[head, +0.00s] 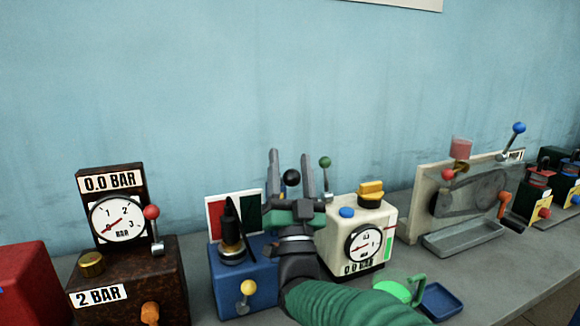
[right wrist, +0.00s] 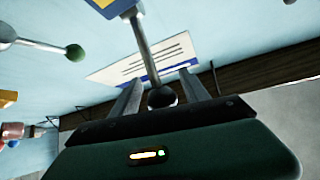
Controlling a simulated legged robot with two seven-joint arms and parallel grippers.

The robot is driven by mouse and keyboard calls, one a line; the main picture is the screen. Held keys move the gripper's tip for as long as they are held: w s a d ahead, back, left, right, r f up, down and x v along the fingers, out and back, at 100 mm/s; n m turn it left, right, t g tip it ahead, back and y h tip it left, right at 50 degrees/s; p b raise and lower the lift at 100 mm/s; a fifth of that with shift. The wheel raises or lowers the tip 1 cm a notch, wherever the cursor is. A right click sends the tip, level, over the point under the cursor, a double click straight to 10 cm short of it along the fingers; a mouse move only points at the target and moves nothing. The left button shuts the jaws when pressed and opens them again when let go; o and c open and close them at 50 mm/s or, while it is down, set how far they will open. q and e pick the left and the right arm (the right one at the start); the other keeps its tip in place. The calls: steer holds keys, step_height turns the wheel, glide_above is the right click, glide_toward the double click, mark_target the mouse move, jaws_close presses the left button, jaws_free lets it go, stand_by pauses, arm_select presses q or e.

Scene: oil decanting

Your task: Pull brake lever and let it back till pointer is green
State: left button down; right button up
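The brake lever is a grey rod (right wrist: 147,45) with a black ball knob (head: 291,177), rising from behind my gripper at the blue box (head: 228,284). My right gripper (head: 290,172) is open, its fingers upright on either side of the knob. In the right wrist view the knob (right wrist: 162,98) sits between the fingers with gaps on both sides. A panel, red (head: 220,207) on the left and dark green (head: 251,208) on the right, stands at the back of the box. A black tapered piece, perhaps the pointer (head: 230,215), stands before their border. My left gripper is out of view.
A rusty gauge box (head: 125,280) with a red-knobbed lever stands left. A cream gauge box (head: 372,222) with a green-knobbed lever (head: 325,163) stands close right of my gripper. A blue tray (head: 440,302) lies in front. Farther right is a grey plate stand (head: 425,195).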

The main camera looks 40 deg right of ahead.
steer(key=shift+s, duration=0.1)
steer(key=b+v, duration=0.7)
steer(key=v, duration=0.9)
steer(key=shift+a+f+b, duration=0.2)
steer(key=shift+f+b, duration=0.1)
steer(key=shift+f, duration=0.05)
steer(key=shift+s, duration=0.1)
